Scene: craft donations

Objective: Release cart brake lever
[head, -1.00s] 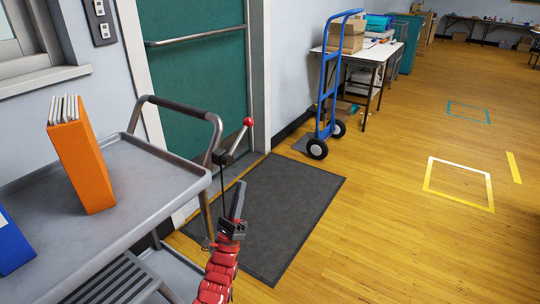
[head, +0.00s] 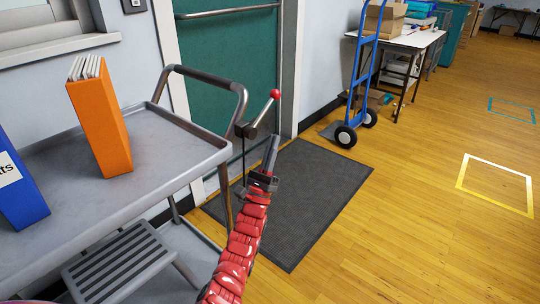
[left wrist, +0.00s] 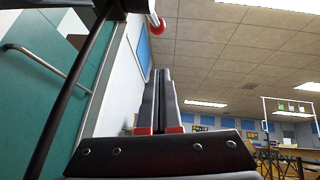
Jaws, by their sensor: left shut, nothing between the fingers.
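My left gripper (head: 272,142), on a red sleeved arm, is shut and empty. In the head view its fingertips point up, just below the knob, with a small gap in the picture. In the left wrist view the shut fingers (left wrist: 160,74) point up, and the red knob (left wrist: 157,23) shows beyond the tips near the top edge. My right gripper is not in view.
An orange binder (head: 100,130) and a blue binder (head: 20,195) stand on the cart's top. A dark mat (head: 310,195) lies before the green door (head: 228,75). A blue hand truck (head: 360,80) stands by a loaded table (head: 408,40). The floor at right is clear.

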